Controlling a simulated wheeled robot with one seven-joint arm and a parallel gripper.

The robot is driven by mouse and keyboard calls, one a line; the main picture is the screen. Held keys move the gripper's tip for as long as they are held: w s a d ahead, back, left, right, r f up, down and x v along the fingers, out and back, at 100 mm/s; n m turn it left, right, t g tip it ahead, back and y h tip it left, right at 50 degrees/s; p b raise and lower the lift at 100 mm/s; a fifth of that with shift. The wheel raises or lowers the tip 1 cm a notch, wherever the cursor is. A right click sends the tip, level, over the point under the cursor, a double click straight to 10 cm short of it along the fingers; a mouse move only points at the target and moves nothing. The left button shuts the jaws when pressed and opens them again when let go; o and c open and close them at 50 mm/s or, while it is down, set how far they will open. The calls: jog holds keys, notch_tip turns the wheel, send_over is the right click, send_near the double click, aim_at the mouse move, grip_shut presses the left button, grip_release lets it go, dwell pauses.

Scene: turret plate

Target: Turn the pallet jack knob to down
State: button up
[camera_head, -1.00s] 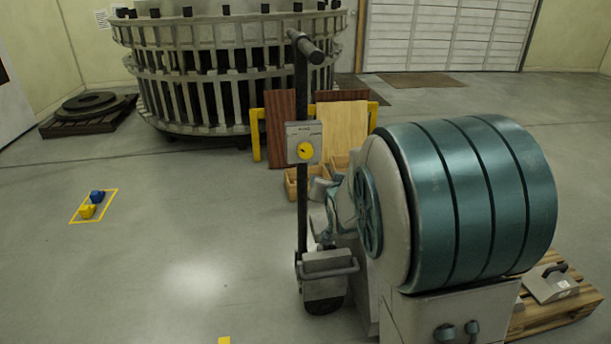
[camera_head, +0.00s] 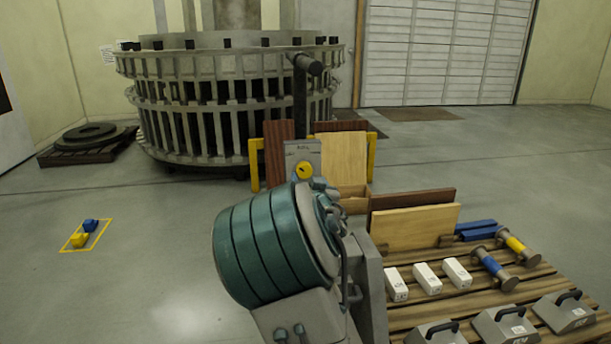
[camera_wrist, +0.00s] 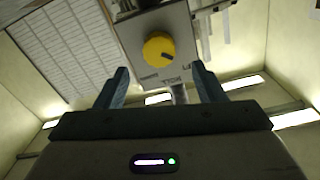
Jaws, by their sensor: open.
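The pallet jack's yellow knob (camera_head: 303,170) sits on a grey control box (camera_head: 302,150) on the dark upright handle (camera_head: 300,95). In the wrist view the knob (camera_wrist: 159,49) faces me, with a dark mark toward its lower right. Lettering on the box (camera_wrist: 125,38) is too small and tilted to read surely. My gripper (camera_wrist: 160,68) is open and empty, its two blue fingers spread to either side below the knob. The knob appears beyond the fingertips, not between them. In the head view, my teal arm hides the lower jack, and I cannot make out my fingers.
A pallet (camera_head: 540,285) at the right holds white blocks, handled grey weights and blue and yellow rollers. Wooden boards (camera_head: 342,160) stand behind the jack near a yellow frame. A large round cage (camera_head: 235,100) stands behind. Floor at the left is mostly clear.

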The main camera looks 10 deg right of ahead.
aim_at(305, 171)
jog(key=shift+w, duration=3)
jog(key=shift+c, duration=0.3)
jog(key=c, duration=0.9)
